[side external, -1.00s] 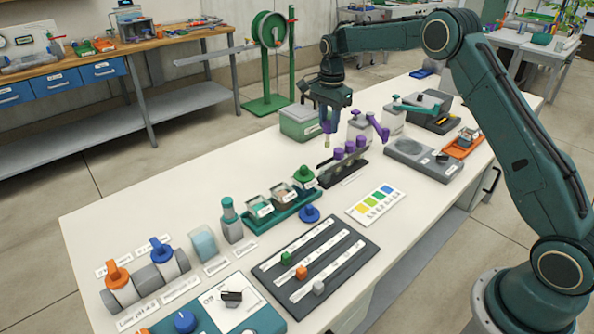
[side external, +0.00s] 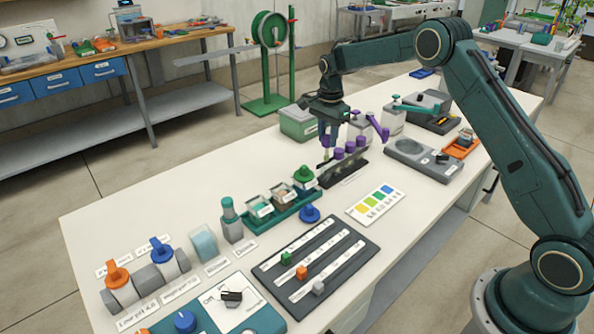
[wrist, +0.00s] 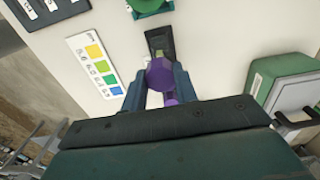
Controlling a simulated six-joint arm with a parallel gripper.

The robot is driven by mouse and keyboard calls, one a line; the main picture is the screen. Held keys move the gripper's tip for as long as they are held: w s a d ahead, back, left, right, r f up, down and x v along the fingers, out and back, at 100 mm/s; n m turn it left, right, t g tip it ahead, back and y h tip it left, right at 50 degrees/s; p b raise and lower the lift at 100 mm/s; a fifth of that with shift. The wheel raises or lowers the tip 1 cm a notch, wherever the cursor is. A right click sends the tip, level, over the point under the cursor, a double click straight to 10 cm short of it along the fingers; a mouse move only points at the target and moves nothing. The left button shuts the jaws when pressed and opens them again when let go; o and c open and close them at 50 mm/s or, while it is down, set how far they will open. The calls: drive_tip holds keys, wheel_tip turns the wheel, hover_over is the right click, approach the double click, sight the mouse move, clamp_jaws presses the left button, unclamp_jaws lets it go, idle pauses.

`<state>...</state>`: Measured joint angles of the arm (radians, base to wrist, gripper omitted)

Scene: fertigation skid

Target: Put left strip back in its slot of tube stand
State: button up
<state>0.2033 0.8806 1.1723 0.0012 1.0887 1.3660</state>
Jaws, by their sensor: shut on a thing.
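My gripper (side external: 326,132) is shut on the purple-topped left strip (side external: 325,141) and holds it upright over the left end of the tube stand (side external: 346,172). The strip's pale lower end is close to the stand's top; I cannot tell whether it has entered the slot. The dark stand holds several other purple-capped pieces (side external: 350,147) to the right. In the wrist view, a purple cap (wrist: 160,74) sits between my gripper's fingers (wrist: 158,88), with the dark stand (wrist: 158,38) beyond. The slot itself is hidden.
A green-trimmed tray of small containers (side external: 283,207) stands left of the stand. A colour chart (side external: 375,203) lies in front. A green-and-grey box (side external: 298,122) is behind, and bottles with a purple lever (side external: 378,127) stand at the right.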

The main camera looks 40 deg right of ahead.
sight(326, 161)
drive_tip(key=shift+f, duration=3.1)
drive_tip(key=o, duration=1)
drive_tip(key=shift+r, duration=0.15)
drive_tip(key=shift+r, duration=3.35)
drive_tip(key=shift+r, duration=0.1)
